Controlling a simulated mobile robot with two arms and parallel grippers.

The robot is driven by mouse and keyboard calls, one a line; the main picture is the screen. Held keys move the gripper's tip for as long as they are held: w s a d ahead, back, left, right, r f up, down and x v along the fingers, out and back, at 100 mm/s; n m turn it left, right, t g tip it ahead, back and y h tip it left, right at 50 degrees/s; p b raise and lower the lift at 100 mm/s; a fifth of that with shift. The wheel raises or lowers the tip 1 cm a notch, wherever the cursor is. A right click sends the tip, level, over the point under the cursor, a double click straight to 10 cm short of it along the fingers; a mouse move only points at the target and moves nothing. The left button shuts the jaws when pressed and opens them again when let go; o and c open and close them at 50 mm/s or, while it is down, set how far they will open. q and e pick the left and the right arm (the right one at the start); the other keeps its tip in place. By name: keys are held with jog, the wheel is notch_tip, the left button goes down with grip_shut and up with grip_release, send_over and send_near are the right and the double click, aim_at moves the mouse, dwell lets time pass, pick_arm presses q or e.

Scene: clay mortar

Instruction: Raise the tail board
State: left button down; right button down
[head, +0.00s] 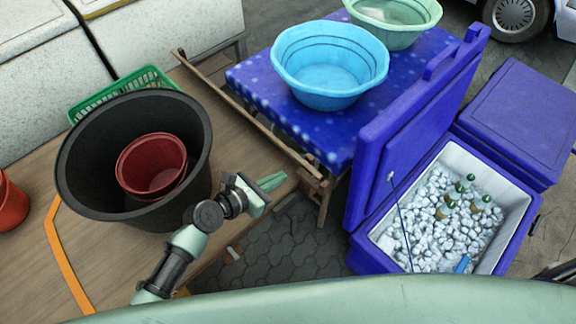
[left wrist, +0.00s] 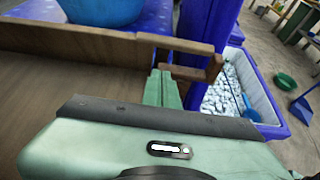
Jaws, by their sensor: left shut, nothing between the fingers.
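The wooden tail board (head: 246,115) runs along the edge of the wooden bed (head: 225,100), beside the blue-covered table. In the left wrist view the board's brown face (left wrist: 70,45) crosses the top left, with a wooden bar piece (left wrist: 185,72) at its right end. I cannot tell its exact angle to the bed. My left gripper (head: 271,182) is shut and empty, its green fingers pointing at the board's near end from the bed side. In the left wrist view the fingertips (left wrist: 161,76) look close to the bar piece; contact is unclear. My right gripper is out of view.
A black tub (head: 75,165) with a red bucket (head: 150,165) inside stands on the bed near my left arm. Beyond the board are a table with a blue basin (head: 330,65) and an open blue cooler (head: 365,240) of ice and bottles. Paving shows below.

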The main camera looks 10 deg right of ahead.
aim_at(301, 158)
pick_arm(q)
jog(key=shift+w+d+r+p, duration=0.25)
jog(key=shift+w+d, duration=0.15)
jog(key=shift+d, duration=0.15)
jog(key=shift+w+d+r+p, duration=0.2)
jog(key=shift+w+d, duration=0.15)
jog(key=shift+d, duration=0.25)
jog(key=shift+w+d+r+p, duration=0.25)
jog(key=shift+w+d, duration=0.15)
jog(key=shift+d, duration=0.15)
jog(key=w+d+r+p, duration=0.2)
jog(key=d+p, duration=0.1)
jog(key=shift+w+d+r+p, duration=0.1)
jog(key=shift+w+d+p, duration=0.1)
jog(key=shift+p, duration=0.1)
jog(key=shift+w+d, duration=0.15)
jog(key=shift+d, duration=0.15)
jog(key=shift+a, duration=0.15)
